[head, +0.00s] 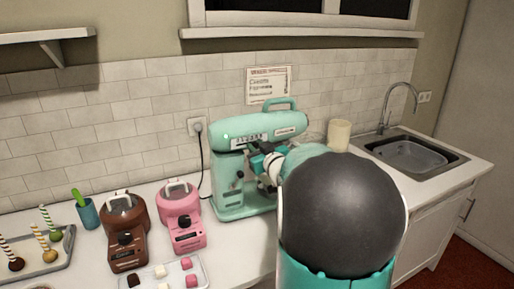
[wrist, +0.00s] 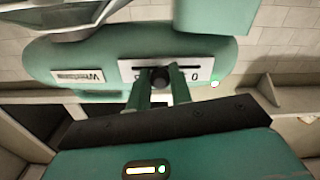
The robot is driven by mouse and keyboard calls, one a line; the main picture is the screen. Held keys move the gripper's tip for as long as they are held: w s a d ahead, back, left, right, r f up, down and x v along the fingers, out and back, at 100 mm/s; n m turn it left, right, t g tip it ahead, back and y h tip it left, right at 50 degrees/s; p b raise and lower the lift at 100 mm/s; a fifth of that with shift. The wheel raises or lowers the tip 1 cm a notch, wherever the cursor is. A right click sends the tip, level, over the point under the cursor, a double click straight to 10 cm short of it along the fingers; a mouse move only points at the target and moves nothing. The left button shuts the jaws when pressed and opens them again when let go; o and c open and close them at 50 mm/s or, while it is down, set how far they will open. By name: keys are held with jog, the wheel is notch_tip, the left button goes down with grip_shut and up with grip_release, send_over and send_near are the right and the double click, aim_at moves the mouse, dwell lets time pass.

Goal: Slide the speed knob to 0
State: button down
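A mint green stand mixer (head: 228,166) stands on the counter against the tiled wall. Its head carries a pale speed scale plate (head: 240,142) with a dark slot, and a small lit green dot shows to the left of it. In the wrist view, which is upside down, the plate (wrist: 203,66) has a 0 near its right end. The round black speed knob (wrist: 160,78) sits in the slot, apart from the 0. My gripper (wrist: 161,80) has its two green fingers on either side of the knob, and the knob fills the gap between their tips. My arm hides part of the mixer in the head view.
A pink machine (head: 181,213) and a brown machine (head: 125,230) stand left of the mixer. A tray of sweets (head: 160,273) lies in front. A cream cup (head: 339,135) and a sink (head: 415,153) are to the right. A black cord runs to the wall socket.

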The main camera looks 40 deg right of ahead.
aim_at(235, 144)
jog(key=shift+w+a, duration=0.25)
jog(key=shift+a, duration=0.6)
jog(key=shift+w+a, duration=0.25)
jog(key=shift+a, duration=0.55)
jog(key=shift+w+a, duration=0.25)
jog(key=shift+a, duration=0.6)
jog(key=c, duration=1.3)
grip_release()
jog(key=shift+a, duration=0.2)
jog(key=shift+d, duration=0.15)
jog(key=shift+s, duration=0.55)
jog(key=v, duration=1.2)
jog(key=shift+s+a, duration=0.3)
jog(key=shift+s, duration=0.05)
